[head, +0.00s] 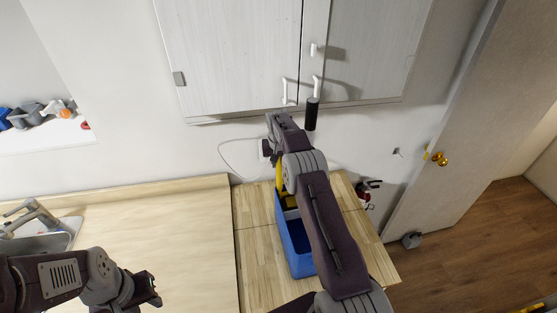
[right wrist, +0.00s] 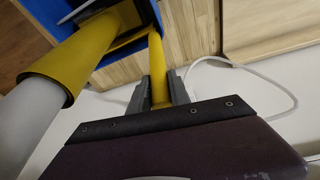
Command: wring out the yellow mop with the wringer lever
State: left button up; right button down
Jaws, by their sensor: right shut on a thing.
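My right gripper (right wrist: 159,90) is shut on this bar, one finger on each side. In the head view its fingertips (head: 270,152) are partly hidden. The mop's white pole with a thick yellow sleeve (right wrist: 70,65) slants beside the bar, apart from the gripper. My left gripper (head: 152,290) is low at left, away from the bucket; its jaw opening is unclear.
A black cylindrical grip (head: 312,113) stands up beside my right wrist. White cabinets (head: 240,55) are on the wall behind. A counter (head: 150,240) with a sink (head: 45,240) is at left. A door (head: 440,120) is at right. A white cable (right wrist: 270,78) runs near the gripper.

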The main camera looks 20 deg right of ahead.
jog(key=c, duration=1.2)
grip_release()
jog(key=shift+f, duration=0.1)
jog(key=shift+s, duration=0.1)
